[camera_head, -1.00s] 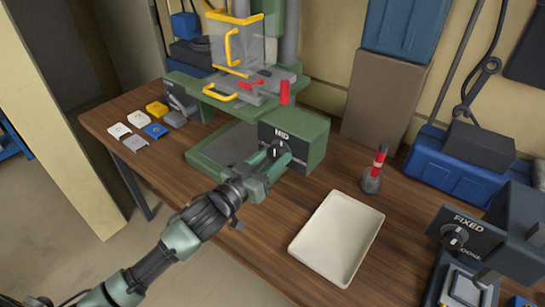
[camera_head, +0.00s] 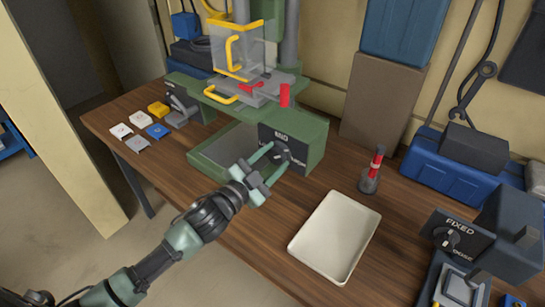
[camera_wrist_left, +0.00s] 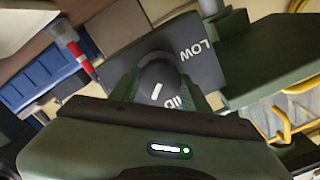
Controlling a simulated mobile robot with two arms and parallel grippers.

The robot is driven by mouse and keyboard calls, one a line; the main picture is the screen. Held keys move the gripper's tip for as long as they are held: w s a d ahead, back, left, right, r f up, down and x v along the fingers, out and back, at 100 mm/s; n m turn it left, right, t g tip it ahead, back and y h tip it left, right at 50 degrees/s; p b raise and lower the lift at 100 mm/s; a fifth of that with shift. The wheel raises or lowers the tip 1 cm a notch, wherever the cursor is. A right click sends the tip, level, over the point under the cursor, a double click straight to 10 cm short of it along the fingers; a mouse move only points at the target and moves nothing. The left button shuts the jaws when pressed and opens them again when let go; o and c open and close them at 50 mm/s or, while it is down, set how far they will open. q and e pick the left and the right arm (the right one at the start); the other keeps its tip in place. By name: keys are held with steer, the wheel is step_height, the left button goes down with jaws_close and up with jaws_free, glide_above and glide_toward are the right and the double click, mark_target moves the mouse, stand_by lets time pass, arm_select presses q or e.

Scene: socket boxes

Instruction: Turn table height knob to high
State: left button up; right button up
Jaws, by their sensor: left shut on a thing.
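The table height knob (camera_head: 282,153) is a dark round knob on the black label plate (camera_head: 270,136) of the green press machine. In the left wrist view the knob (camera_wrist_left: 158,78) carries a white pointer line, and the words LOW and MID show on the plate; the rest of the lettering is hidden. My left gripper (camera_head: 275,153) reaches in from the lower left and is shut on the knob, one finger on each side. The fingers also show around it in the left wrist view (camera_wrist_left: 160,90). My right gripper is not in view.
A white tray (camera_head: 336,238) and a red-and-grey tool (camera_head: 371,170) stand to the right on the wooden table. A grey machine with a FIXED knob (camera_head: 449,240) is at the far right. Small coloured blocks (camera_head: 157,131) lie at the left edge.

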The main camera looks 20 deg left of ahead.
arm_select(q)
steer(key=m, duration=0.2)
steer(key=f+m, duration=0.1)
steer(key=m, duration=0.1)
steer(key=shift+s+f+m, duration=0.15)
steer(key=shift+m, duration=0.25)
steer(key=m, duration=0.4)
steer(key=shift+p, duration=0.4)
steer(key=shift+m, duration=0.5)
steer(key=o, duration=1.4)
steer(key=shift+c, duration=0.2)
steer(key=shift+r, duration=0.25)
